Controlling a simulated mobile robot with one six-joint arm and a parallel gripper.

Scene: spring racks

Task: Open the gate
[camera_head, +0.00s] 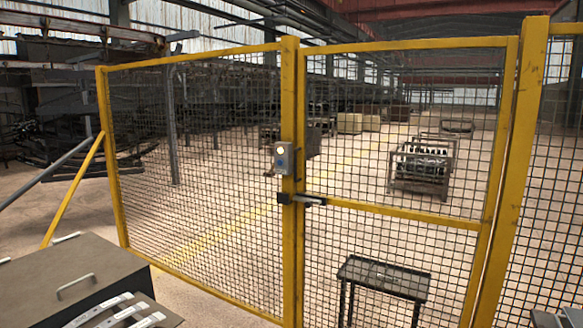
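The gate (410,207) is a yellow-framed wire mesh panel to the right of the middle post (289,110). It stands in line with the post and looks closed. A dark latch or handle (308,199) sits at the gate's left edge, across the gap to the post. A grey box with a round light-coloured button (282,157) is fixed to the post just above the latch. The gate's right edge meets another yellow post (515,170). My gripper is not in view, so I cannot see whether it is open or shut.
A fixed mesh fence panel (195,170) with a diagonal yellow brace (72,190) stands left of the post. A grey case (60,270) with metal handles is at the lower left. Behind the mesh are a small black table (385,277) and a metal rack (420,165) on open floor.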

